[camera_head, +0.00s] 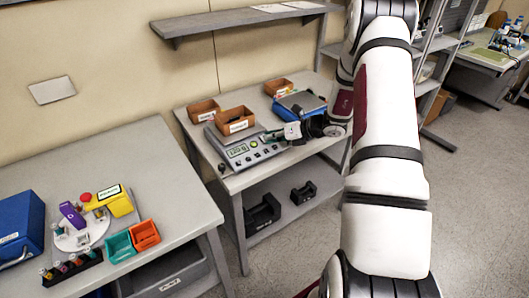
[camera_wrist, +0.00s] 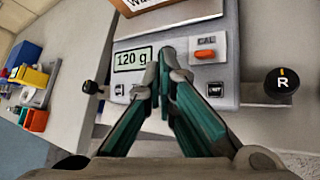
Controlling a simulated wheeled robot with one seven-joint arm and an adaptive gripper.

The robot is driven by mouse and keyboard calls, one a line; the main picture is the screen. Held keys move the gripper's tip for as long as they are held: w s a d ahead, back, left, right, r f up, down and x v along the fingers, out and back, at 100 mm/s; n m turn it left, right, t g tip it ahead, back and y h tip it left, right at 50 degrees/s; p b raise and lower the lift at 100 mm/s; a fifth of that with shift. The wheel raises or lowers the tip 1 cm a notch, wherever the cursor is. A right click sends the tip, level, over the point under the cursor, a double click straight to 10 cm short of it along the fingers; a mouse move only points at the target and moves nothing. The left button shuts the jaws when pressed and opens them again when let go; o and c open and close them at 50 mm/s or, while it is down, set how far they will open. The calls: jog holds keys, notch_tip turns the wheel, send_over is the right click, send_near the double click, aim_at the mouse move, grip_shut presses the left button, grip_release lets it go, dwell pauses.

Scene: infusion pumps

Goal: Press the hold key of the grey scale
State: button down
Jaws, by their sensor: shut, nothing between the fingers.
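The grey scale (camera_head: 250,151) stands on the middle table, its front panel facing me. Its display (camera_wrist: 132,59) reads 120 g in the wrist view. An orange key (camera_wrist: 205,54) under the label CAL and a dark UNIT key (camera_wrist: 214,89) are right of my fingers; a small dark key (camera_wrist: 119,90) is below the display. I cannot make out a key marked hold; my fingers cover the middle of the panel. My gripper (camera_wrist: 168,62) is shut and empty, its green fingers over the panel; it also shows in the head view (camera_head: 268,136). I cannot tell whether the tips touch the panel.
A labelled orange-brown box (camera_head: 235,121) sits on the scale. A black knob marked R (camera_wrist: 283,83) is at the scale's right. A shelf (camera_head: 240,20) hangs above the table.

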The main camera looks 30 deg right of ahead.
jog(key=shift+w+f+b, duration=0.2)
jog(key=shift+f+b, duration=0.15)
jog(key=shift+f, duration=0.35)
jog(key=shift+w+f+b, duration=0.15)
jog(key=shift+f+b, duration=0.2)
jog(key=shift+f, duration=0.3)
dwell(0.5)
jog(key=shift+w+f+b, duration=0.1)
jog(key=shift+f+b, duration=0.2)
jog(key=shift+f, duration=0.1)
jog(key=shift+w+f+b, duration=0.1)
jog(key=shift+f+b, duration=0.2)
dwell(0.5)
dwell(0.4)
jog(key=shift+s+r+p, duration=0.2)
jog(key=shift+r+p, duration=0.15)
jog(key=shift+r, duration=0.35)
jog(key=r+p, duration=0.1)
jog(key=r, duration=0.1)
jog(key=s+r+p, duration=0.1)
jog(key=r, duration=0.2)
jog(key=shift+s, duration=0.15)
